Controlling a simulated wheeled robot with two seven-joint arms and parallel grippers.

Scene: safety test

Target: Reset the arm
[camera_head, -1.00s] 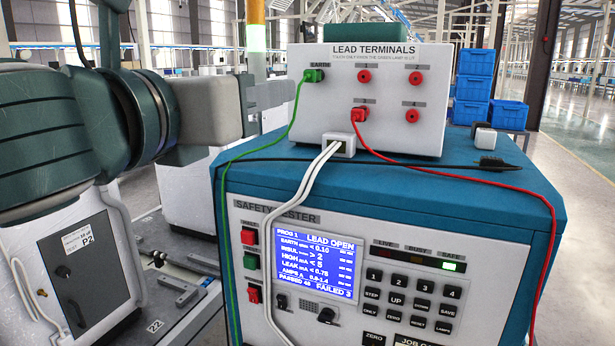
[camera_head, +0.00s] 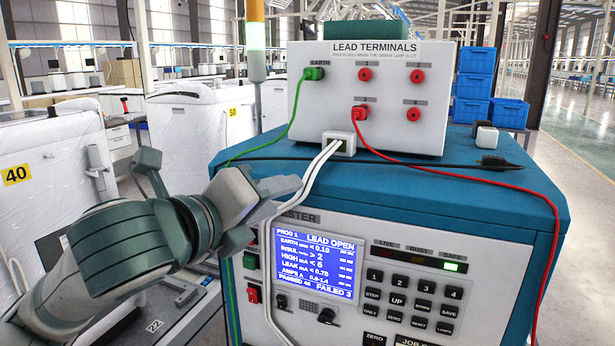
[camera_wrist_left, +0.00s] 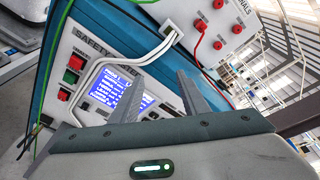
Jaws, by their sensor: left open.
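My left arm comes in from the left in the head view, its gripper (camera_head: 284,197) in front of the left front edge of the safety tester (camera_head: 480,232). In the left wrist view the two fingers of my left gripper (camera_wrist_left: 160,97) stand apart with nothing between them. The tester's front panel and blue screen (camera_head: 316,262) lie beyond them. The screen reads LEAD OPEN, and the green SAFE lamp (camera_head: 453,266) is lit. My right gripper is not in view.
The lead terminals box (camera_head: 385,95) stands on the tester, with a green lead (camera_head: 292,120) and a red lead (camera_head: 450,180) plugged in. White cables (camera_head: 318,168) hang close to my left gripper. A black probe (camera_head: 495,163) lies on top. Blue crates (camera_head: 473,87) stand behind.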

